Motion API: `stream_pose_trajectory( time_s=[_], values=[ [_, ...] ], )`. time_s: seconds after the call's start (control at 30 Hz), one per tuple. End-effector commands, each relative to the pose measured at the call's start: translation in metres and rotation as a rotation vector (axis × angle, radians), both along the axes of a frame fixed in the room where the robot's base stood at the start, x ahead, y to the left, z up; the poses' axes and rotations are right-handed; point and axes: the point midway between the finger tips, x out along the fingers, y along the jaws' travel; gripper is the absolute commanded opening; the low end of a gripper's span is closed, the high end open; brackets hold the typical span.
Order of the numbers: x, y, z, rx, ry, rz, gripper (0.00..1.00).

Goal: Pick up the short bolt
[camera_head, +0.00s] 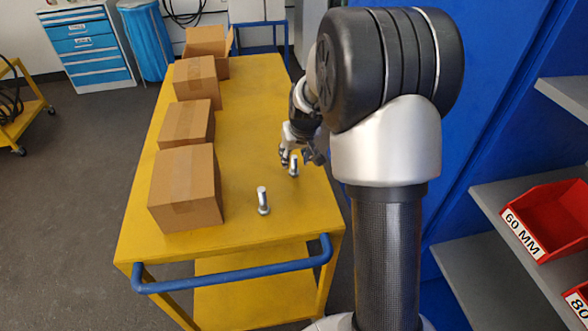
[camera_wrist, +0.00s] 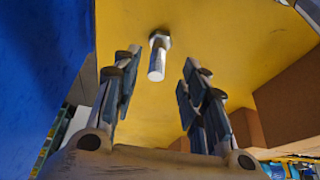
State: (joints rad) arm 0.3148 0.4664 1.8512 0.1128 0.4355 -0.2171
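Two silvery bolts stand upright on their hex heads on the yellow cart top. The farther bolt (camera_head: 293,167) looks a little shorter; the nearer bolt (camera_head: 263,201) stands closer to the cart's front edge. My gripper (camera_head: 299,156) is at the farther bolt, with its fingers open. In the wrist view a single bolt (camera_wrist: 157,60) shows ahead of and between the spread fingertips of my gripper (camera_wrist: 159,84), its shank pointing toward the camera. The fingers do not appear to touch it.
Several cardboard boxes (camera_head: 186,188) line the left side of the yellow cart (camera_head: 265,115), the farthest one open. A blue handle (camera_head: 235,279) runs along the cart's front. A blue panel and shelves with red bins (camera_head: 553,218) stand at right.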

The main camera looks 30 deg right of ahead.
Motion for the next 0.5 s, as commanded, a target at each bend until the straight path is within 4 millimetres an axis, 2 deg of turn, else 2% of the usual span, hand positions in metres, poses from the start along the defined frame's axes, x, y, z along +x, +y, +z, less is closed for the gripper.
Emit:
stream_pose_trajectory(
  time_s=[0.3, 0.5],
  values=[
    [0.018, -0.006, -0.040, 0.000, 0.003, 0.001, 0.40],
    [0.022, -0.007, -0.045, 0.000, 0.001, 0.001, 0.40]
  ],
)
